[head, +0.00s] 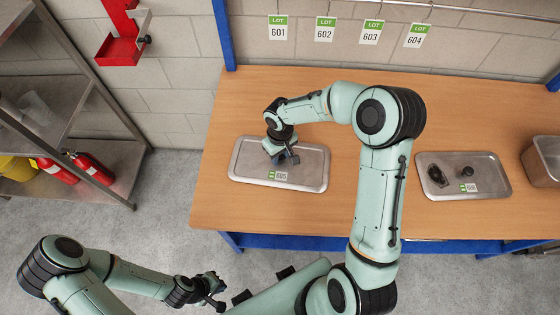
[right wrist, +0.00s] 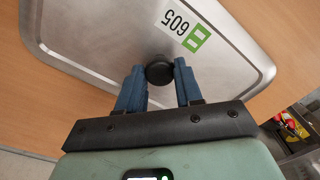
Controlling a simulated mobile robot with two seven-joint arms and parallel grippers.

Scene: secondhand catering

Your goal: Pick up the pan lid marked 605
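The pan lid marked 605 (head: 310,177) is a flat grey metal rectangle with rounded corners, at the left part of the wooden table. Its white and green 605 label faces up, also in the right wrist view (right wrist: 182,27). My right gripper (head: 285,158) is over the lid's middle. In the right wrist view, its two blue fingers (right wrist: 160,76) stand on either side of the round black knob (right wrist: 159,70) and appear to touch it. I cannot see a gap under the lid. My left gripper (head: 217,292) is low, off the table's front; its finger opening is unclear.
A second lid marked 606 (head: 435,191) with a black knob and a dark object on it lies at the table's right. A metal pan (head: 545,160) stands at the far right. Lot tags 601 to 604 hang on the wall. Shelves (head: 60,110) with fire extinguishers stand left.

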